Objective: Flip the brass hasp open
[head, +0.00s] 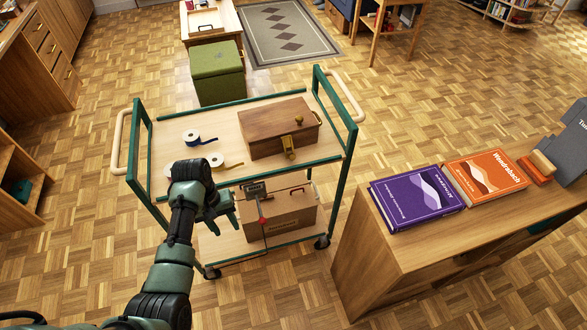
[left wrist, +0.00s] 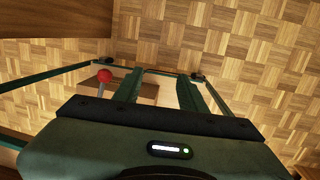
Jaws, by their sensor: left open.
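A brown wooden box (head: 270,133) sits on the top shelf of the green-framed trolley, lid down. The brass hasp (head: 289,148) is on its front side and seems to hang down over it; its exact position is too small to tell. My left gripper (head: 224,210) is open and empty, in front of the trolley, left of and nearer than the hasp, apart from the box. In the left wrist view its two fingers (left wrist: 168,92) stand apart with floor and trolley frame beyond them; the hasp does not show there. My right gripper is not in view.
A cabinet with books (head: 418,198) stands right.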

